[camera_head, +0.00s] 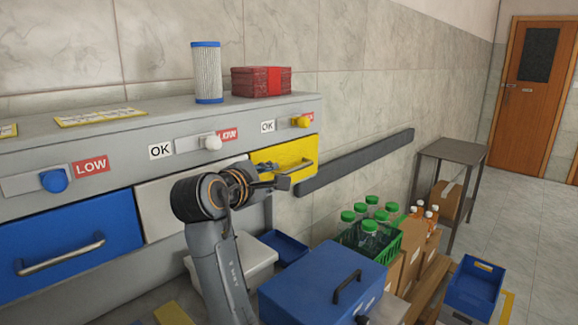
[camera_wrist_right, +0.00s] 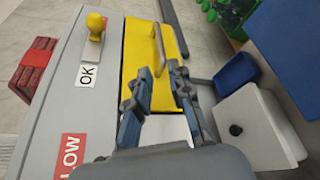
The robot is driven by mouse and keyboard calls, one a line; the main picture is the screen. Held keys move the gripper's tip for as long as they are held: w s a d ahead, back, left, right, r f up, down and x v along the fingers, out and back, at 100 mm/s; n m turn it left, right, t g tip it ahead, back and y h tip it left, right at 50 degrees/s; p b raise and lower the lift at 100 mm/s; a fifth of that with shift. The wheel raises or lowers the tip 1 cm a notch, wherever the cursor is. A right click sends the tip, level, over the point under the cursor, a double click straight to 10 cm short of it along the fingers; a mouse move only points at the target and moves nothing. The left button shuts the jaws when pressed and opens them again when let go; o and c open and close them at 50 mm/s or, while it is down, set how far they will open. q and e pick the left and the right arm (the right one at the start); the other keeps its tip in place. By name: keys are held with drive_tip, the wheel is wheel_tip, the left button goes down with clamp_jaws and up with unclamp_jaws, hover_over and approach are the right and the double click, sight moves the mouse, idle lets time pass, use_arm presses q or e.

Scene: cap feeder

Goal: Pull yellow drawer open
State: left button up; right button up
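The yellow drawer (camera_head: 285,157) is at the right end of the grey cabinet, its front looking flush with it. Its metal bar handle (camera_head: 300,168) also shows in the right wrist view (camera_wrist_right: 158,45). My right gripper (camera_head: 283,183) is in front of the drawer, close to the handle. In the right wrist view its two fingers (camera_wrist_right: 162,76) are spread apart, with the near end of the handle showing between the tips. I cannot tell whether they touch it. My left gripper is not in view.
A white drawer (camera_head: 165,205) and a blue drawer (camera_head: 75,243) are to the left. Yellow, white and blue knobs sit above the drawers. A blue lidded box (camera_head: 320,285), a green bottle crate (camera_head: 385,240) and a blue bin (camera_head: 285,247) stand below right.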

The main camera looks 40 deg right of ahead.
sight(297, 169)
drive_tip(key=x, duration=0.4)
drive_tip(key=p+x, duration=0.1)
drive_tip(key=x, duration=0.3)
drive_tip(key=s+p+x, duration=0.1)
drive_tip(key=x, duration=0.4)
drive_tip(key=shift+d+r, duration=0.1)
drive_tip(key=shift+d, duration=0.05)
drive_tip(key=shift+w, duration=0.1)
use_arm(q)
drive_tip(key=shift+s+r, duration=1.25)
use_arm(e)
clamp_jaws()
